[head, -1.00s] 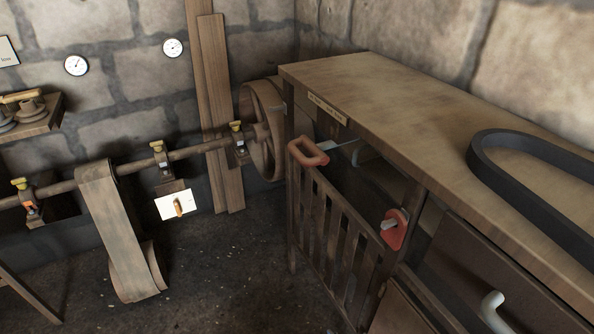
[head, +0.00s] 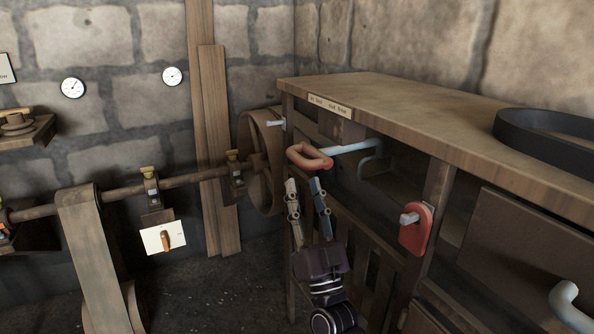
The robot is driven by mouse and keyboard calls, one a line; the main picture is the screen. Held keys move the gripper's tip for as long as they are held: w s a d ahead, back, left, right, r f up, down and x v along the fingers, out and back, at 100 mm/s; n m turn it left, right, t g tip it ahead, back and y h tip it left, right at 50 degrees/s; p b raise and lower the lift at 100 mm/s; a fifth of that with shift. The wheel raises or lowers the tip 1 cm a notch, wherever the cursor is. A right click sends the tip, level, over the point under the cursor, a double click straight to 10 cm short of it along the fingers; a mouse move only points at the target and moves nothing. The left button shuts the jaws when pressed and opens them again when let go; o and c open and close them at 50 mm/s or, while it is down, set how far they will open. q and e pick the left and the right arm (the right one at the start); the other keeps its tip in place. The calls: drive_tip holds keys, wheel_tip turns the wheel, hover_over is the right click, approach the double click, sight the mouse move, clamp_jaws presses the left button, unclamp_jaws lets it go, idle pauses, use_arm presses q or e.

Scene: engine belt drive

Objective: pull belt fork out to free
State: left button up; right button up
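The belt fork's red loop handle (head: 310,157) juts out from the front of the wooden bench frame, under the top. A pale rod (head: 355,147) runs from it to the right, back into the frame. My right gripper (head: 304,183) points up just below the handle. Its two fingers are apart with nothing between them. The fingertips look close to the handle's lower edge, but I cannot tell whether they touch it. My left gripper is not in view.
A second red handle (head: 416,229) sits on a post to the right. The bench top (head: 400,105) overhangs the fork, with a dark belt (head: 548,135) on it. Slats stand behind my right gripper. A shaft with a wheel (head: 262,160) and flat belt (head: 92,250) is left.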

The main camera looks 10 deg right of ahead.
sight(297, 154)
drive_tip(key=x, duration=0.8)
drive_tip(key=shift+s, duration=0.1)
clamp_jaws()
